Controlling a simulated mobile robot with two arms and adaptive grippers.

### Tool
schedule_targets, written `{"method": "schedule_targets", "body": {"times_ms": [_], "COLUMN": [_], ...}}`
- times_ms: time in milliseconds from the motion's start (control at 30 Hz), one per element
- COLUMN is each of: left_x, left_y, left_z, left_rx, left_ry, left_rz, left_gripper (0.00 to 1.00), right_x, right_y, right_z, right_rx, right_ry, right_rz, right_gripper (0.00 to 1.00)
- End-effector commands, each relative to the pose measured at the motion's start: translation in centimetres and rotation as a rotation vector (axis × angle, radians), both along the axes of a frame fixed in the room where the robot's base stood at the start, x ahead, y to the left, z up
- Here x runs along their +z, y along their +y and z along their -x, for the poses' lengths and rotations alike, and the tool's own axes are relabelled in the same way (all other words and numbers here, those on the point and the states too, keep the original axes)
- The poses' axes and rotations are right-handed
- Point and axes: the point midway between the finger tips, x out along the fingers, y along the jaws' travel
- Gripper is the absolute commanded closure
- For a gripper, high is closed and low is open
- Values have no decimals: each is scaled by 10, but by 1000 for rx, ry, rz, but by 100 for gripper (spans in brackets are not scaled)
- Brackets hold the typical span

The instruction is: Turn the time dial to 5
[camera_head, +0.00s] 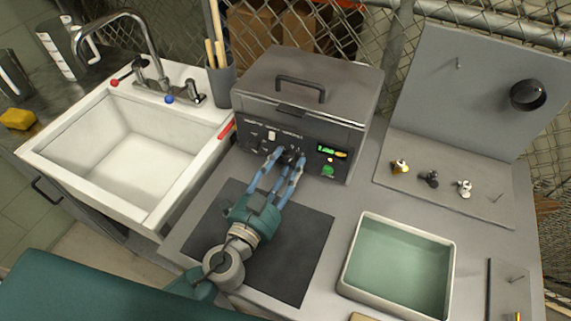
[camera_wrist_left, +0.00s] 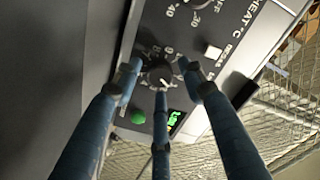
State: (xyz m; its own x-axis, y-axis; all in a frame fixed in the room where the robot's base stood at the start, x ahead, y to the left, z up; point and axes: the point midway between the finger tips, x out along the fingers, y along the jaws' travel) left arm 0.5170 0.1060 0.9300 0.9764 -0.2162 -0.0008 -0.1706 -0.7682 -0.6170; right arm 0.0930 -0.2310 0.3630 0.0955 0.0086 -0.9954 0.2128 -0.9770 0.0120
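The grey ultrasonic-tank-like box (camera_head: 262,97) has a lid handle on top and dials on its front panel. The time dial (camera_wrist_left: 158,77) is a black knob with a light pointer mark and numerals around it; the number it points at is too small to tell. My left gripper (camera_head: 289,160) is at the front panel in the head view. In the left wrist view its three blue fingers (camera_wrist_left: 160,76) stand around the dial, with small gaps visible beside the upper two. Whether the lower finger touches the knob I cannot tell. My right gripper is not in view.
A second dial (camera_wrist_left: 203,5), marked HEAT °C, a white switch (camera_wrist_left: 213,51), a green button (camera_wrist_left: 138,116) and a lit green display (camera_wrist_left: 175,119) share the panel. A dark mat (camera_head: 305,262) lies under my arm. A green-bottomed tray (camera_head: 400,262) stands right; a sink (camera_head: 135,150) is left.

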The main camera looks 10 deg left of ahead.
Motion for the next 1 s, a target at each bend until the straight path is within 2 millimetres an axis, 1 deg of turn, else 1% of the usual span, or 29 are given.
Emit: {"method": "schedule_targets", "body": {"times_ms": [33, 100, 167, 367, 567, 767, 1000], "left_x": [0, 0, 0, 0, 0, 1, 1], "left_y": [0, 0, 0, 0, 0, 0, 0], "left_z": [0, 0, 0, 0, 0, 0, 0], "left_rx": [0, 0, 0, 0, -1, -1, 0], "left_ry": [0, 0, 0, -2, -12, -36, -78], "left_rz": [0, 0, 0, -7, -58, -179, -392], "left_gripper": [73, 87, 99, 100, 100, 100, 100], "right_x": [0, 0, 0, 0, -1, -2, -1], "right_y": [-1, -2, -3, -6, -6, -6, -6], "right_z": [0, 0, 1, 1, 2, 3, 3], "right_rx": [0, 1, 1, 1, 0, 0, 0], "right_ry": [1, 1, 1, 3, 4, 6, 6], "right_rz": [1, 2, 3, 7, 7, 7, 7], "right_gripper": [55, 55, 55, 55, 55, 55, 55]}}
